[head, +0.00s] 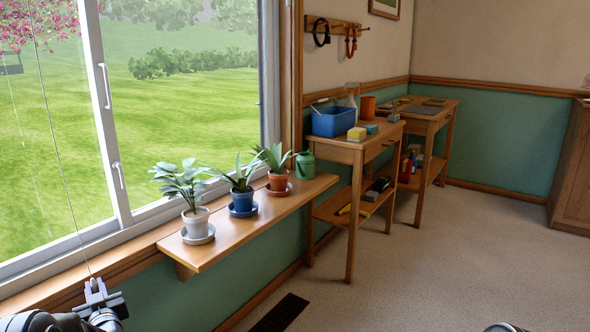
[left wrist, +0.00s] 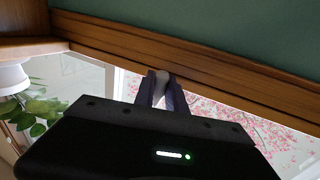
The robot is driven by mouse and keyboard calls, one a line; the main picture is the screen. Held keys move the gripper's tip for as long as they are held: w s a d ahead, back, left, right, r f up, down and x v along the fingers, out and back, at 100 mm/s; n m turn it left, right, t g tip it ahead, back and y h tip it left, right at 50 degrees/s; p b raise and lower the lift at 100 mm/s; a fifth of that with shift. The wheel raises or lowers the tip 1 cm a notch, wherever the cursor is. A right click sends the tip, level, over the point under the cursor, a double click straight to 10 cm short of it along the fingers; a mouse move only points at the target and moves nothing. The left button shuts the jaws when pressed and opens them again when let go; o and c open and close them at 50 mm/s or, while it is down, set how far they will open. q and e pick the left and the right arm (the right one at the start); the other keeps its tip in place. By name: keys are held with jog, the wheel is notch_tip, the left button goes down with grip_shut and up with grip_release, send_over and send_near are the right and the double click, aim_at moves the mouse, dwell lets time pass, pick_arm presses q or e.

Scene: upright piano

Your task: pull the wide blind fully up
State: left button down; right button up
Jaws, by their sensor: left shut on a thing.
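A thin pull cord (head: 62,165) hangs in front of the window at the left of the head view and runs down to my left gripper (head: 97,289). My left gripper is low, near the window sill at the bottom left, shut on the cord's lower end. In the left wrist view its dark fingers (left wrist: 161,90) are close together with a small pale grey piece between them. The blind itself does not show in either view; the glass in view is uncovered.
A wooden shelf (head: 225,229) under the window holds a white pot (head: 196,222), a blue pot (head: 242,201), a terracotta pot (head: 278,181) and a green watering can (head: 305,165), to the right of my left gripper. A side table (head: 348,150) stands beyond. Carpet at right is clear.

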pick_arm(q)
jog(key=shift+f, duration=0.15)
notch_tip(320, 180, down, 9)
jog(key=b, duration=0.7)
notch_tip(320, 180, down, 9)
dwell(0.4)
notch_tip(320, 180, down, 7)
jog(key=shift+f, duration=0.15)
jog(key=c, duration=1.2)
grip_release()
jog(key=shift+r, duration=0.2)
